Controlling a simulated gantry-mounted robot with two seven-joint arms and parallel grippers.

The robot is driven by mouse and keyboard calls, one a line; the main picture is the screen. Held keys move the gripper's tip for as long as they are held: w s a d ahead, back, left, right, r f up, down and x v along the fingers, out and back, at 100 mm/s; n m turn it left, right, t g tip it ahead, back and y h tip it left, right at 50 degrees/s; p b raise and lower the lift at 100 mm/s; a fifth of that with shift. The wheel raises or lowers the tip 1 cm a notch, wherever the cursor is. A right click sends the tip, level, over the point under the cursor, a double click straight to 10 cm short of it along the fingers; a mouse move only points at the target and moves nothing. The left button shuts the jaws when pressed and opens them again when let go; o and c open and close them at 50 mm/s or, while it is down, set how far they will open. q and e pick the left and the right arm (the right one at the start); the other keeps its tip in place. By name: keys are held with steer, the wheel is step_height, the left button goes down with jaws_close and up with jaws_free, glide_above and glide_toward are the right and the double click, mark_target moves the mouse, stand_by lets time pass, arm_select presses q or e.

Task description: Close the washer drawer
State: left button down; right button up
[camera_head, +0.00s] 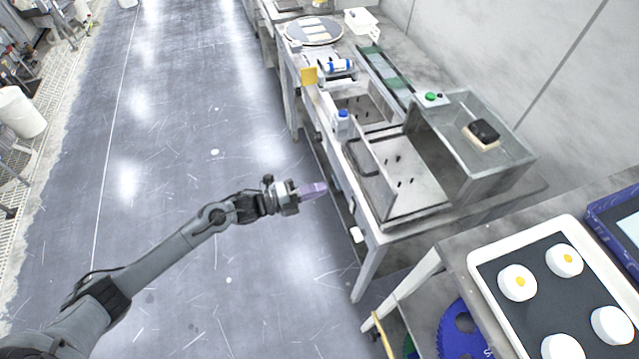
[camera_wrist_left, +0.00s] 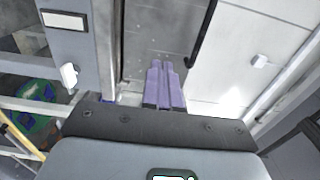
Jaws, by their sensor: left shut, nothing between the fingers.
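The washer drawer (camera_head: 405,180) appears to be the grey metal tray on the bench, standing out in front of a metal box (camera_head: 500,165). A black bar handle (camera_head: 364,157) shows on its left side. My left gripper (camera_head: 320,187) is left of the drawer, beyond the bench's front edge, with purple fingers pointing toward the bench. The fingers are shut together and empty. In the left wrist view the fingers (camera_wrist_left: 166,85) lie in front of a grey metal surface, with a black bar (camera_wrist_left: 203,35) to their right. I cannot tell whether they touch anything. My right gripper is not in view.
A blue-capped bottle (camera_head: 342,122) stands on the bench left of the drawer. A white tray (camera_head: 478,262) with several white round pieces is on the nearer table at lower right. Open floor (camera_head: 190,150) lies left of the bench.

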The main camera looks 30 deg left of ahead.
arm_select(q)
steer(key=x, duration=1.2)
